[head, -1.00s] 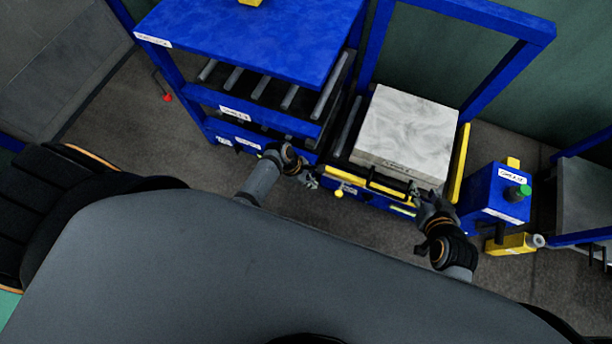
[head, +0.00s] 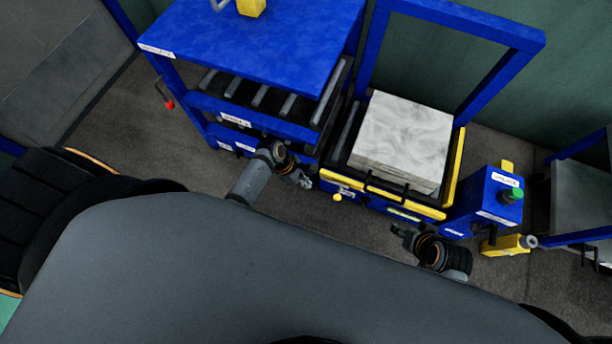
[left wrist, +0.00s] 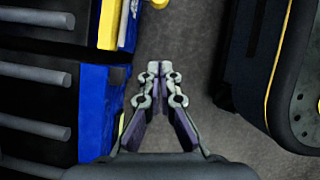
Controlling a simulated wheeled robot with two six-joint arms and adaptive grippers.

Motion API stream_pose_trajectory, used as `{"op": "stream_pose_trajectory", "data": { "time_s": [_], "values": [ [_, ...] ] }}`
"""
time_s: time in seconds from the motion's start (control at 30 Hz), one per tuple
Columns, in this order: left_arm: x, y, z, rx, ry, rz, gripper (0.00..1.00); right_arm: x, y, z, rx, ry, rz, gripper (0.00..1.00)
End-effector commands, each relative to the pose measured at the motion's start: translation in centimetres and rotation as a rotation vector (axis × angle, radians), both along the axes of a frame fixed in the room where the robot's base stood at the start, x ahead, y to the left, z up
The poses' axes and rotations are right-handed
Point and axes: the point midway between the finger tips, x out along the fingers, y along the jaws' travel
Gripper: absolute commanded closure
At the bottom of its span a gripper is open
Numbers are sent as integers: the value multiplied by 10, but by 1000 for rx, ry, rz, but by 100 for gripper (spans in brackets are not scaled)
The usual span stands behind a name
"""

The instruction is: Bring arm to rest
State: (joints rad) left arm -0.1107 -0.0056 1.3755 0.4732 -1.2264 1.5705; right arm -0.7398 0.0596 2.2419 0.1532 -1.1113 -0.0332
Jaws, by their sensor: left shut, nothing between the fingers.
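My left gripper (head: 304,181) hangs in front of the blue press frame, near the left front corner of the yellow-edged tray. In the left wrist view its two fingers (left wrist: 147,75) meet at the tips, shut and empty, over bare floor. My right gripper (head: 399,231) is apart from the tray's front edge and points left. Its fingers are dark and too small to tell open from shut.
A marbled grey block (head: 402,140) sits on the yellow-edged tray (head: 413,204) with black handles. A blue roller rack (head: 258,55) stands left of it. A blue control box with a green button (head: 514,194) stands right. Floor shows between the machines and my base.

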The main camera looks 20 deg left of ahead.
Motion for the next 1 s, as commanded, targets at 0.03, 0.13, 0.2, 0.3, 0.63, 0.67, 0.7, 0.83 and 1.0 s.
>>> {"op": "stream_pose_trajectory", "data": {
  "time_s": [0.03, 0.13, 0.2, 0.3, 0.63, 0.67, 0.7, 0.83, 1.0],
  "values": [
    [0, 0, 0, 0, 0, 0, 100, 0, 0, 0, 0, 0, 0, 60],
    [0, 0, 0, 0, 0, 0, 100, 0, 0, 0, 0, -1, 0, 60],
    [0, 0, 0, 0, 0, 0, 100, 0, 0, 0, 0, -1, 0, 60],
    [-1, 0, 0, 3, -7, -10, 100, 0, 0, 0, 0, -2, 0, 60],
    [-48, 44, 40, 276, -423, -728, 100, 0, 0, 0, 0, -2, 0, 60],
    [-52, 48, 45, 304, -452, -797, 100, 0, 0, 0, 0, -2, 0, 60],
    [-56, 51, 53, 338, -489, -879, 100, 0, 0, 0, 0, -2, 0, 60],
    [-67, 62, 74, 435, -581, -1118, 100, 0, 0, 0, 0, -2, 0, 60],
    [-79, 72, 103, 547, -665, -1389, 100, 0, 0, 0, 0, -2, 0, 60]
  ]
}}
